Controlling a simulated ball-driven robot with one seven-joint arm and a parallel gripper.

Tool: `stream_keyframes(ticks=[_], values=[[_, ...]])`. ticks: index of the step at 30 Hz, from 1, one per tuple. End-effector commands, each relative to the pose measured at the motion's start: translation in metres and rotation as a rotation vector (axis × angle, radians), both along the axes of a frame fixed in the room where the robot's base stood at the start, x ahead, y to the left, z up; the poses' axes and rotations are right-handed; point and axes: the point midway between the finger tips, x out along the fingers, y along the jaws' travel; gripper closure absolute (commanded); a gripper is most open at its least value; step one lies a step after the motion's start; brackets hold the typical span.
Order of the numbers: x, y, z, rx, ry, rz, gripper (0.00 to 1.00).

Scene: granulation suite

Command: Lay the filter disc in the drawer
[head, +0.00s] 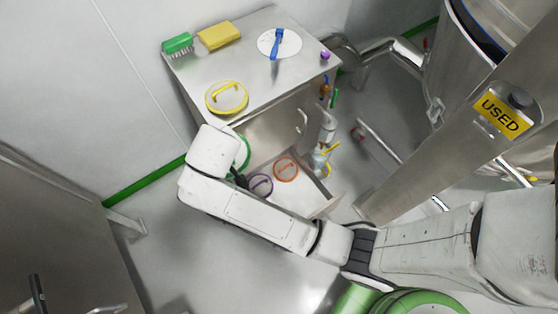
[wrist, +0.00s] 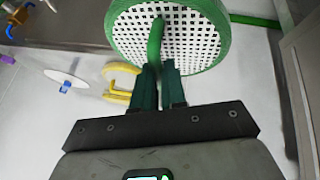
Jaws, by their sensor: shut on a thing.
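The filter disc, a white perforated plate with a green rim and a green handle, shows large at the top of the wrist view (wrist: 195,22). My gripper (wrist: 158,70) is shut on its handle. In the head view only part of the green rim (head: 245,152) shows past my arm, beside the cabinet and near the drawer's left side. My gripper is mostly hidden there. The drawer (head: 300,196) is pulled open from the steel cabinet. A purple-rimmed disc (head: 261,185) and an orange-rimmed disc (head: 286,169) lie in it. My arm covers its near left part.
On the cabinet top (head: 240,65) are a yellow-rimmed disc (head: 227,97), a white disc with a blue handle (head: 265,43), a green brush (head: 178,44) and a yellow sponge (head: 219,35). Bottles (head: 326,125) hang right of the drawer. A steel post (head: 440,150) stands further right.

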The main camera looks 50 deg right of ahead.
Motion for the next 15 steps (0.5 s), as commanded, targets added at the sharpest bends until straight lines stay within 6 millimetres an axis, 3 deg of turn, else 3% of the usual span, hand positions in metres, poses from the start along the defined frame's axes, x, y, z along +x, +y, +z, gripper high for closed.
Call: stream_keyframes(ticks=[2,8,15], values=[[0.000,0.000,0.000,0.000,-0.001,0.000,1.00],[-0.004,-0.014,-0.025,0.001,0.001,0.042,1.00],[-0.012,-0.038,-0.069,0.000,0.002,0.138,1.00]])
